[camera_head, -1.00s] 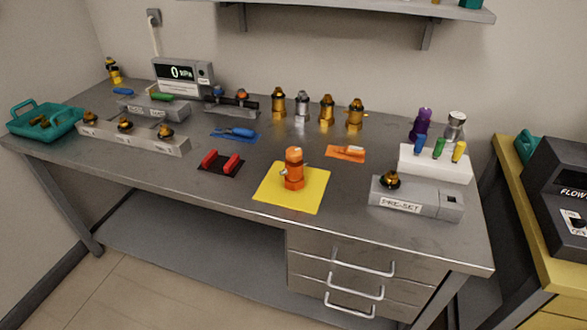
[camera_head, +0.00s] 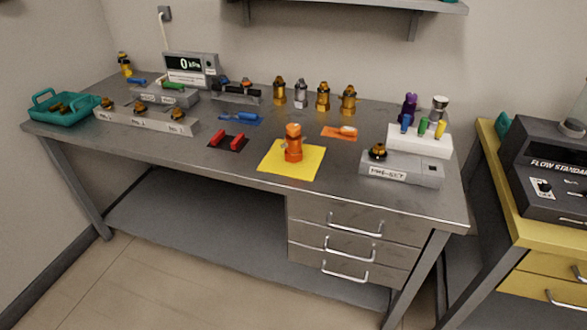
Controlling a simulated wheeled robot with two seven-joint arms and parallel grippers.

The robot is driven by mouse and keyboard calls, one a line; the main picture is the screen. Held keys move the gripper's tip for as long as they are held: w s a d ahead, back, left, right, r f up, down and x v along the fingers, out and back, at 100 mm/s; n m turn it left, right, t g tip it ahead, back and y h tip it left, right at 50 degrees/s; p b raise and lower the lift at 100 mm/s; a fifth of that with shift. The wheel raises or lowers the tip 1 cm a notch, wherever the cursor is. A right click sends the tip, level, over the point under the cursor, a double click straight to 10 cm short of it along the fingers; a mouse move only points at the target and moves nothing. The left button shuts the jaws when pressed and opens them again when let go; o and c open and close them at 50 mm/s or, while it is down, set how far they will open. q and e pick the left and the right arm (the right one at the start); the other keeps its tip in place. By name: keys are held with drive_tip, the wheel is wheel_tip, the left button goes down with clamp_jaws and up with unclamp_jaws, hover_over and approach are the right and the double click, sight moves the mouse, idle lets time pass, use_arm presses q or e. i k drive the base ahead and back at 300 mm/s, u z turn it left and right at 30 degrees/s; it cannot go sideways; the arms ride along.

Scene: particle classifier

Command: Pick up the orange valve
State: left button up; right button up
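The orange valve (camera_head: 293,144) stands upright on a yellow mat (camera_head: 292,172) near the front edge of the grey metal workbench (camera_head: 240,172). It has a wider lower body and a rounded top. Nothing touches it except the mat. Neither of my grippers shows in the head view.
Left of the mat are red blocks on a dark pad (camera_head: 229,142); behind is an orange pad (camera_head: 340,133). Right is a grey PRE-SET block (camera_head: 402,170). Several brass and silver fittings stand at the back. A teal tray (camera_head: 63,121) sits far left. Drawer handles (camera_head: 355,230) protrude below.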

sight(294, 154)
drive_tip(key=z, duration=0.1)
drive_tip(key=k, duration=0.65)
drive_tip(key=u, duration=1.5)
drive_tip(key=i, duration=1.85)
drive_tip(key=z, duration=0.7)
